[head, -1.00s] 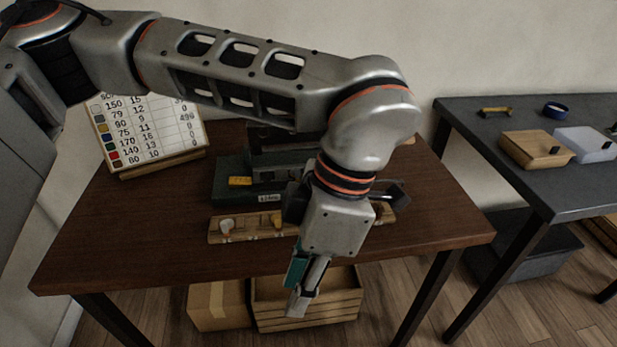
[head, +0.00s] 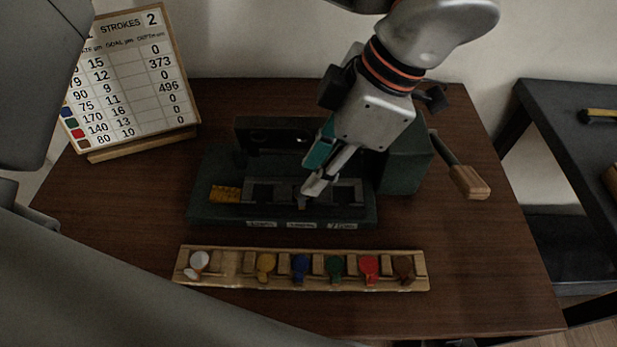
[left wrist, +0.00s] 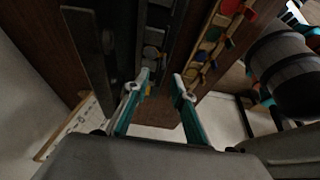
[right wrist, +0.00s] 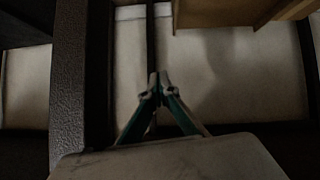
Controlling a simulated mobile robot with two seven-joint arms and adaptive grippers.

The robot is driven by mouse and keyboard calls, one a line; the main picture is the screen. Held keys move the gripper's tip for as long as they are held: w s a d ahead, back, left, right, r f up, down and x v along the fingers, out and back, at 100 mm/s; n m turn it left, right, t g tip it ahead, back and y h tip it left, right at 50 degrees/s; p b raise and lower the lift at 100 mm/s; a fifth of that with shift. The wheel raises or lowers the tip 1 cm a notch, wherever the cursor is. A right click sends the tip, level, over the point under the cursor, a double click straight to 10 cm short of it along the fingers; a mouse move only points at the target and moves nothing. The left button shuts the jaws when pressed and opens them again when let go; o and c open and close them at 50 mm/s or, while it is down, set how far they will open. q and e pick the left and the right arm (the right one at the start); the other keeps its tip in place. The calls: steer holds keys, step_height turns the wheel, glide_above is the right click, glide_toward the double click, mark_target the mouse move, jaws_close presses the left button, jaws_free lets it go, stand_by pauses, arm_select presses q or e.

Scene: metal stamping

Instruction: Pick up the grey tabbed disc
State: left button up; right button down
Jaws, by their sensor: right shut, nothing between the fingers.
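No grey tabbed disc shows clearly. A greyish rounded shape (left wrist: 152,53) lies in the dark green press's channel in the left wrist view; I cannot tell whether it is the disc. The wooden rack (head: 215,276) holds white, yellow, blue, green, red and brown tabbed discs, with a gap beside the white disc (head: 199,260). My left gripper (head: 306,192) points down over the middle of the press bed (head: 205,211). Its fingers, also in the left wrist view (left wrist: 161,84), are open and apart, with nothing visibly held. My right gripper (right wrist: 159,82) is shut and empty.
A score board (head: 130,75) stands at the table's back left. A dark side table (head: 560,130) stands at the right.

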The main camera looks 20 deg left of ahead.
mark_target(299, 196)
arm_select(q)
steer(key=x, duration=0.7)
steer(key=shift+s+f, duration=0.1)
steer(key=shift+s, duration=0.2)
jaws_close()
